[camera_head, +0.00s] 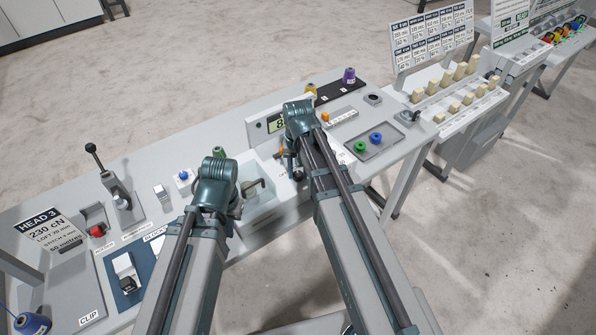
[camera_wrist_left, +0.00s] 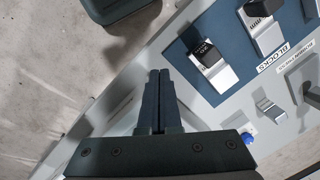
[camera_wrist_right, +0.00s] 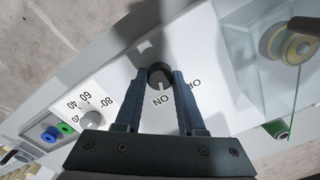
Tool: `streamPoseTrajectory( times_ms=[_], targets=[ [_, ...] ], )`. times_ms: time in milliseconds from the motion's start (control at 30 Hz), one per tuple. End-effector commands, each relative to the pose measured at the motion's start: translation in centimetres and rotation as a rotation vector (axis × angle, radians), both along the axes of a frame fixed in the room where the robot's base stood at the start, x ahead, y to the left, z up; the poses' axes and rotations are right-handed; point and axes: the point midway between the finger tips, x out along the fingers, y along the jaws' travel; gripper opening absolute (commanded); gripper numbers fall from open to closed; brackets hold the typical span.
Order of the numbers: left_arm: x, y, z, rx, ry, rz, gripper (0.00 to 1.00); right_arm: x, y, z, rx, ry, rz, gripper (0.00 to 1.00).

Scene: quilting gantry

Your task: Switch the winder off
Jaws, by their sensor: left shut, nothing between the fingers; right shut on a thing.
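The winder's round black switch knob (camera_wrist_right: 159,76) sits on the white panel in the right wrist view. It is between the printed words ON and OFF, and a pale mark on it appears to face ON. My right gripper (camera_wrist_right: 160,80) is shut on this knob, one finger on each side. In the head view my right gripper (camera_head: 291,166) is at the winder housing, and the arm hides the knob. My left gripper (camera_wrist_left: 158,76) is shut and empty, over the table's front edge in the left wrist view.
A grey dial (camera_wrist_right: 90,118) with a numbered scale is beside the switch. A clear box (camera_wrist_right: 265,45) holds a spool. Blue and green spools sit in a tray (camera_head: 388,149). A blue mat (camera_wrist_left: 195,55) with metal blocks lies near my left gripper.

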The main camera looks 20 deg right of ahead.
Motion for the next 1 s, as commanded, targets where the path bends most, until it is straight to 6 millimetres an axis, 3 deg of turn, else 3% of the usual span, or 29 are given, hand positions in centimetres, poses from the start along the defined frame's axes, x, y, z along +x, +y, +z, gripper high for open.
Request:
streamPoseTrajectory(
  times_ms=[600, 1000],
  targets=[
    [0.00, 0.00, -0.01, 0.000, 0.000, 0.000, 0.00, -0.01, 0.02, -0.01, 0.000, 0.000, 0.565, 0.00],
    [0.00, 0.00, -0.01, 0.000, 0.000, 0.000, 0.00, -0.02, 0.04, -0.01, 0.000, 0.000, 0.824, 0.00]
  ],
)
